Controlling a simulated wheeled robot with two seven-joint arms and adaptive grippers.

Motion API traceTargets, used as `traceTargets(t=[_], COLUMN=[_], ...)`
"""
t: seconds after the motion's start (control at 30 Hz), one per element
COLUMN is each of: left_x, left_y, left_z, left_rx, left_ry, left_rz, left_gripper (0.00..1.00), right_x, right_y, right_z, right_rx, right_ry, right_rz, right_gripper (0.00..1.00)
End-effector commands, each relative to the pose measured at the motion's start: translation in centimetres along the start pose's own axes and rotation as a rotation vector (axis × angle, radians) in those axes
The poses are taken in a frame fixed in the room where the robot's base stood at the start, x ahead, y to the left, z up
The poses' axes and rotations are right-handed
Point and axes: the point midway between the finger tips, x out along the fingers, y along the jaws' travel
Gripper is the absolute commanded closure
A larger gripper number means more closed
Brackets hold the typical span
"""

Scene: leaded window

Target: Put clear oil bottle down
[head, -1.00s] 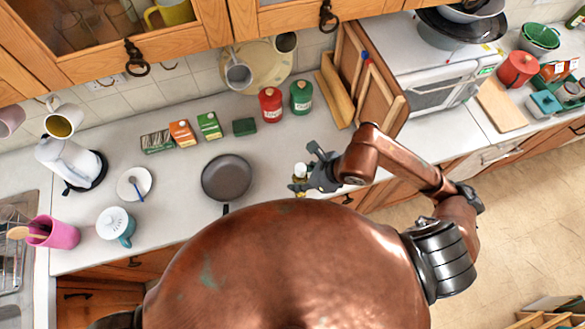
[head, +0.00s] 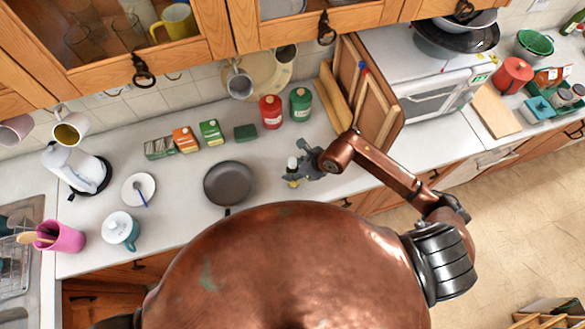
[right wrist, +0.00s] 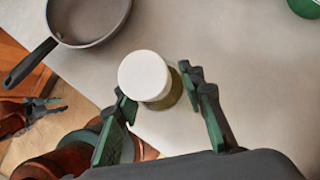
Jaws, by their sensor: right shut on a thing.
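The clear oil bottle, with a white cap (head: 292,162) and yellowish contents, is upright over the counter (head: 250,142), right of the frying pan (head: 229,183). My right gripper (head: 291,173) is shut on the bottle from the right. In the right wrist view, the bottle's round white cap (right wrist: 144,75) shows between the two green-padded fingers (right wrist: 160,100), hiding most of its body. I cannot tell whether its base touches the counter. My left gripper (right wrist: 44,111) shows small at the left of the right wrist view, its fingers apart and empty.
A red canister (head: 271,111) and a green canister (head: 300,104) stand behind the bottle, beside upright boards (head: 336,97). Small boxes (head: 211,133) line the back left. The counter around the bottle is clear.

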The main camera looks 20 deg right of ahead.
Motion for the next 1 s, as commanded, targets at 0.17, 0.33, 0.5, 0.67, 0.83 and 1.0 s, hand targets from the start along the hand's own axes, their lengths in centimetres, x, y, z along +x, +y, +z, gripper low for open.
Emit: traceTargets(t=[0.17, 0.33, 0.5, 0.67, 0.83, 1.0], left_x=[-0.3, -0.3, -0.3, -0.3, -0.2, 0.3], left_y=[-0.1, -0.1, -0.1, -0.1, -0.1, -0.1], left_z=[0.0, 0.0, 0.0, 0.0, 0.0, 0.1], left_rx=[0.0, 0.0, 0.0, 0.0, 0.0, 0.0], left_ry=[0.0, 0.0, 0.0, -0.001, -0.001, -0.001], left_rz=[-0.001, -0.001, -0.001, -0.001, -0.001, -0.001], left_gripper=[0.66, 0.66, 0.66, 0.66, 0.66, 0.66], right_x=[0.4, 0.5, 0.5, 0.5, 0.2, -1.6], right_y=[0.0, 0.0, 0.0, 0.0, 0.0, -0.1], right_z=[-0.2, -0.3, -0.3, -0.2, -0.2, -0.3], right_rx=[-0.001, 0.0, 0.0, 0.0, -0.001, -0.002], right_ry=[-0.003, -0.001, -0.001, -0.001, -0.002, -0.002], right_rz=[0.0, 0.0, 0.0, 0.0, -0.001, -0.003], right_gripper=[0.95, 0.59, 0.47, 0.46, 0.46, 0.46])
